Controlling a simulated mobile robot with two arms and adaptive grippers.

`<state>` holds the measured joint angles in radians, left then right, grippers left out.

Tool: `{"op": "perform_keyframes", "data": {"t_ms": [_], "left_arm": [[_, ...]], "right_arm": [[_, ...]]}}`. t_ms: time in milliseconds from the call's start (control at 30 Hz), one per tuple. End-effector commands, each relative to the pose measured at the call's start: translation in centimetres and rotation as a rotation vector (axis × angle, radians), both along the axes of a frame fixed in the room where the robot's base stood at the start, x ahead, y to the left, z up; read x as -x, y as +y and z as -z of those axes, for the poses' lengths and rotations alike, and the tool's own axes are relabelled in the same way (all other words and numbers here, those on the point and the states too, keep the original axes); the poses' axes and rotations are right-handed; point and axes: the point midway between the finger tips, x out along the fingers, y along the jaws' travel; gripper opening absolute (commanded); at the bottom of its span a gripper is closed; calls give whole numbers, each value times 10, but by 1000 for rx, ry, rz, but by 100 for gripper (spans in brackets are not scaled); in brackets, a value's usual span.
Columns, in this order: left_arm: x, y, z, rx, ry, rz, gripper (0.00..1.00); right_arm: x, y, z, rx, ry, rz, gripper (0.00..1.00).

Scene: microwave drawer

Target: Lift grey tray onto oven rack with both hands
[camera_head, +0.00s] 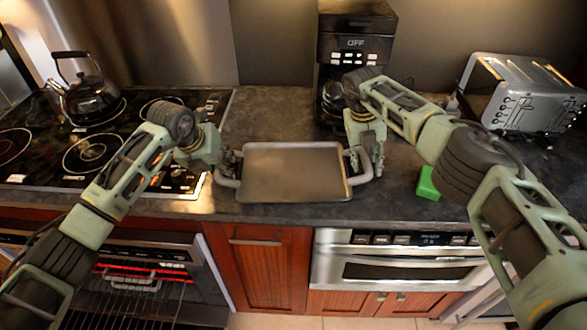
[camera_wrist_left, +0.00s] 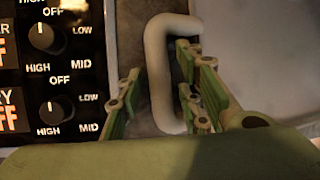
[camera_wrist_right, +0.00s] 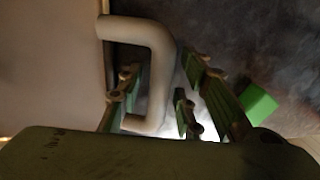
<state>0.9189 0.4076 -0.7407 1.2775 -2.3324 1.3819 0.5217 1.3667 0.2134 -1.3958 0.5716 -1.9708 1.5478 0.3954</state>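The grey tray (camera_head: 292,172) lies flat on the dark countertop, with a pale loop handle at each end. My left gripper (camera_head: 226,162) is at the tray's left handle. In the left wrist view its open fingers stand on either side of the handle bar (camera_wrist_left: 157,75), with gaps showing. My right gripper (camera_head: 368,160) is at the right handle. In the right wrist view its open fingers stand on either side of that handle bar (camera_wrist_right: 161,75), apart from it. The oven rack (camera_head: 130,308) shows in the open oven at lower left, partly hidden by my left arm.
A black stovetop (camera_head: 92,152) with a kettle (camera_head: 88,97) is at left. A coffee maker (camera_head: 356,42) stands behind the tray, and a toaster (camera_head: 522,95) at back right. A green block (camera_head: 428,184) sits close to my right gripper. A built-in microwave drawer (camera_head: 400,268) is below the counter.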

Motion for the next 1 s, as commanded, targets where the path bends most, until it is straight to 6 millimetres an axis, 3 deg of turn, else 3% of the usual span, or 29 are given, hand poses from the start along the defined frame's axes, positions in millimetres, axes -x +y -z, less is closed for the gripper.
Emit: {"op": "perform_keyframes", "data": {"t_ms": [333, 1000], "left_arm": [[0, 0, 0, -1, 1, 1, 0], [0, 0, -3, -1, 0, 0, 0]], "right_arm": [[0, 0, 0, 0, -1, 0, 0], [-1, 0, -4, -1, -3, 0, 0]]}}
